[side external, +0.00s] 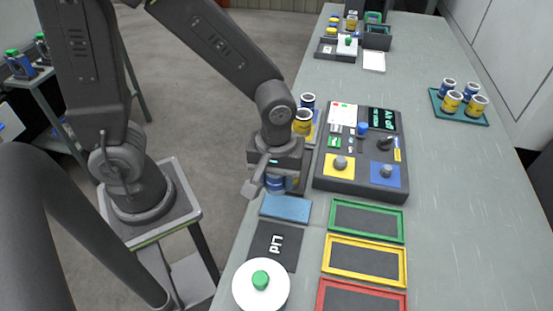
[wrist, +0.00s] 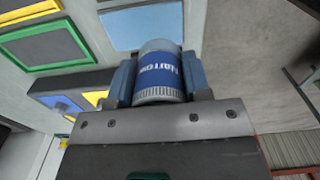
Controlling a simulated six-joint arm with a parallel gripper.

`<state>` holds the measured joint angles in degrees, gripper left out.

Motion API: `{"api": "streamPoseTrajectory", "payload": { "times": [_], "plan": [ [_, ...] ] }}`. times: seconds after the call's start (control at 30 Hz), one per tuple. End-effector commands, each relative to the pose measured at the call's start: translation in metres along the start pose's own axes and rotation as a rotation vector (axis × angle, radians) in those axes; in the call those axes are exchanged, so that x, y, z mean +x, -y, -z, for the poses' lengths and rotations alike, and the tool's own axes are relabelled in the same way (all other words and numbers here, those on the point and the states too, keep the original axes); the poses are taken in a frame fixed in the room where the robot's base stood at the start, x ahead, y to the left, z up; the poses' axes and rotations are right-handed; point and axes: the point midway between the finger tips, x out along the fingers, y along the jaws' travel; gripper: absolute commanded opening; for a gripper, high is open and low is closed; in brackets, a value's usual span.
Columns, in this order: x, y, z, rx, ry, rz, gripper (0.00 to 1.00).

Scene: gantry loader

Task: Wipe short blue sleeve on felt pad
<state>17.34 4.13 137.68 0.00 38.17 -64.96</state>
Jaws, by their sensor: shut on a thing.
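My gripper (side external: 272,186) is shut on a short blue sleeve (side external: 276,181), seen between the jaws in the side view. In the wrist view the sleeve (wrist: 158,70) shows a blue band with white lettering and pale ends, with a gripper finger on each side. The light blue felt pad (side external: 286,208) lies flat on the bench, just nearer the camera than the sleeve. The pad (wrist: 142,24) also shows beyond the sleeve in the wrist view. I cannot tell whether the sleeve touches the pad.
A control box (side external: 362,150) with knobs stands right of my gripper. Green (side external: 368,203), yellow (side external: 364,240) and red (side external: 361,284) frames lie right of the pad. A dark lettered plate (side external: 262,246) and white disc (side external: 245,290) lie nearer. A teal tray (side external: 459,118) holds several sleeves.

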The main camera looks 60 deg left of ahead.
Motion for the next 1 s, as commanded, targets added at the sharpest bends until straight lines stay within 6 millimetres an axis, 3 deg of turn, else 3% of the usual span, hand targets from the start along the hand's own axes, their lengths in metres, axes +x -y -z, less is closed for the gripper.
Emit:
{"api": "streamPoseTrajectory", "payload": {
  "times": [0.6,1.0],
  "plan": [
    [0.046,0.0,-0.001,0.001,0.001,0.002,0.14],
    [0.053,0.0,0.0,0.001,0.0,-0.001,0.14]
  ]
}}
